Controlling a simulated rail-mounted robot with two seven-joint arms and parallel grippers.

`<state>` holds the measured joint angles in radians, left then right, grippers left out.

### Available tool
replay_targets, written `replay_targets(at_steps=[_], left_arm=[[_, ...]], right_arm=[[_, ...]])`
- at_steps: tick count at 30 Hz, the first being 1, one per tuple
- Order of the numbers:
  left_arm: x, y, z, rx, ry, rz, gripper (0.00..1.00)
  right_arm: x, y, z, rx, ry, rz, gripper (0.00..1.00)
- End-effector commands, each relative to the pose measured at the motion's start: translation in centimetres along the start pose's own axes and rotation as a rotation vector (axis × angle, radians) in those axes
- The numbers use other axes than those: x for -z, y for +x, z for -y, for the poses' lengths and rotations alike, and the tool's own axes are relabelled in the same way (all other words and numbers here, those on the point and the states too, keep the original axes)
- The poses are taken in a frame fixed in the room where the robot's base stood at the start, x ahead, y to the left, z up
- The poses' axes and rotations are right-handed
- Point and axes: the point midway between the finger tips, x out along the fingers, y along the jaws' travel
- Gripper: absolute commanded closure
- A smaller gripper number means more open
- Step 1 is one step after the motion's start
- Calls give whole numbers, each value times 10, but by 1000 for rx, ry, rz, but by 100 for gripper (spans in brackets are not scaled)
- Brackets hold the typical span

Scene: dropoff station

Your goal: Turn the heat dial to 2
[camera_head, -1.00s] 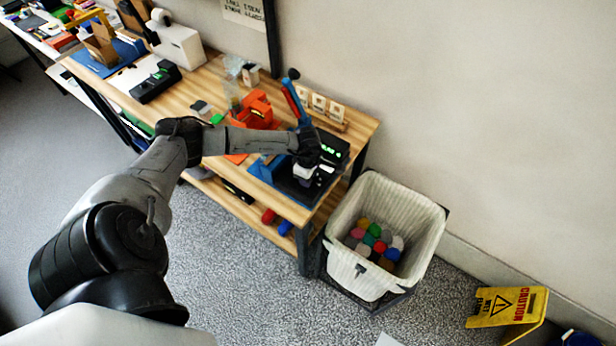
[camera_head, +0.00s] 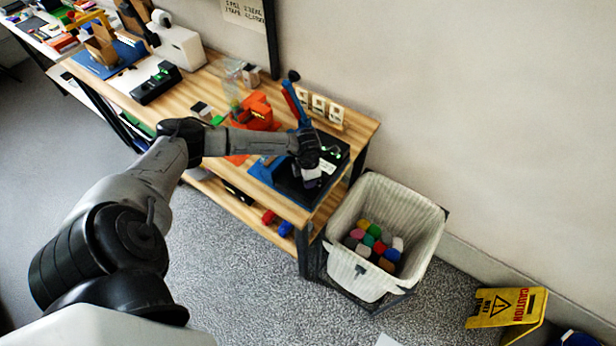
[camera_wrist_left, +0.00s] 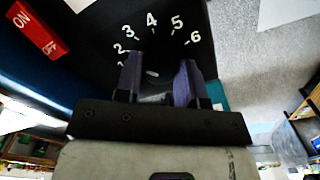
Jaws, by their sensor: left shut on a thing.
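The heat dial (camera_wrist_left: 155,92) sits on a black panel (camera_wrist_left: 105,22) with white numbers; 2 to 6 read clearly in the left wrist view, and a lower number is partly hidden. My left gripper (camera_wrist_left: 160,76) has its two purple fingers on either side of the dial and is shut on it. A small white mark shows between the fingertips, below the 4; I cannot tell which number the dial points to. In the head view my left gripper (camera_head: 311,180) is over the black machine (camera_head: 334,152) at the bench's right end and hides the dial. My right gripper is not in view.
A red ON/OFF switch (camera_wrist_left: 38,30) is left of the dial. A blue lever (camera_head: 293,102) rises behind my left gripper. An orange device (camera_head: 256,110) stands to its left. A white-lined bin (camera_head: 420,240) with several coloured items stands right of the bench.

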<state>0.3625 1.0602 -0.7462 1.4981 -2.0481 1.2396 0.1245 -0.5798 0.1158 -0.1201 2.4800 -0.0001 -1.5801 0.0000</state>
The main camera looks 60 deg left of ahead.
Motion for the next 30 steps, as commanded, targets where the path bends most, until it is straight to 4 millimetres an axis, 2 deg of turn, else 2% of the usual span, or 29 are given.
replay_targets(at_steps=[9, 24, 25, 30], left_arm=[[0, -1, 0, 1, -87, 1, 87], [-1, -1, 0, 1, -99, 2, 87], [-1, -1, 0, 1, -99, 2, 61], [0, -1, 0, 1, -99, 1, 45]], right_arm=[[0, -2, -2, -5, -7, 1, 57], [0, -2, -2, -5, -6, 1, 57], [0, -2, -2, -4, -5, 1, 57], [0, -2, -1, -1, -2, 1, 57]])
